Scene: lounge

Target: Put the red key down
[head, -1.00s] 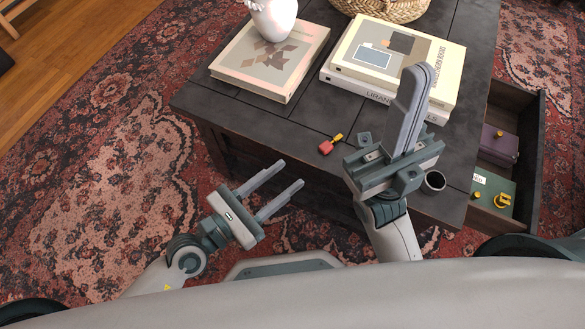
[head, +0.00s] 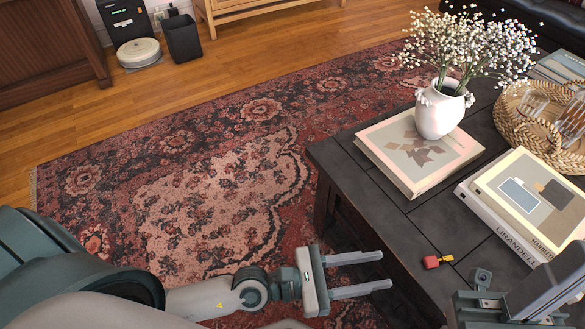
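The red key (head: 431,262), with a red head and a short yellow part, lies on the dark table (head: 375,215) near its left edge. No gripper touches it. My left gripper (head: 386,270) is open and empty. Its two fingers point right, to the left of the key and apart from it, by the table's edge. My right gripper (head: 555,290) is at the lower right corner, partly cut off by the frame. Its fingers overlap in this view, so I cannot tell whether it is open or shut.
A book (head: 420,185) bears a white vase (head: 437,112) of flowers. More stacked books (head: 500,225) and a wicker basket (head: 515,125) stand to the right. Bare tabletop surrounds the key. The patterned rug (head: 215,200) is clear at left; a dark bin (head: 182,38) stands far back.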

